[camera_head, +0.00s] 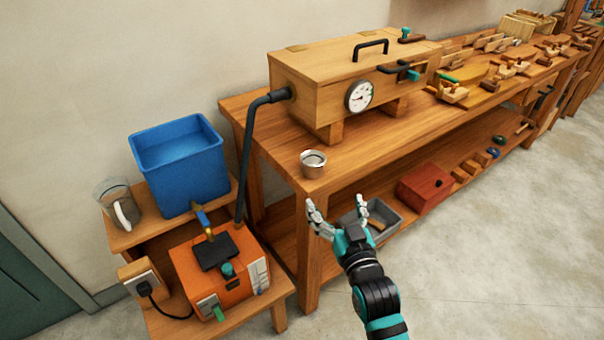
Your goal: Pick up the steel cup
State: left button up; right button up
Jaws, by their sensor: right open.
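The steel cup (313,165) is a small, round metal cup. It stands upright on the near left corner of the wooden bench (262,124), close to the front edge. My right gripper (338,209) is open and empty, with its fingers spread and pointing up the picture. In the picture it lies just below and to the right of the cup, apart from it, in front of the bench's edge. My left gripper is not in view.
A wooden box with a gauge (302,76) stands just behind the cup, with a black hose (246,150) at its left. A blue bin (180,165) and an orange machine (184,266) are at left. A grey tray (403,213) and red box (424,188) sit on the lower shelf.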

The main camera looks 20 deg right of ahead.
jog(key=p, duration=0.1)
send_near(313, 158)
jog(key=r, duration=0.1)
jog(key=w+r, duration=0.1)
jog(key=shift+w+r, duration=0.25)
jog(key=shift+w+f, duration=0.1)
jog(key=shift+w, duration=0.4)
jog(key=w, duration=0.5)
jog(key=shift+a+f, duration=0.3)
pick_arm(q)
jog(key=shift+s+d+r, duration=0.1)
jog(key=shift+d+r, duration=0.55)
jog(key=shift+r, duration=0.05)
pick_arm(e)
jog(key=shift+c, duration=0.4)
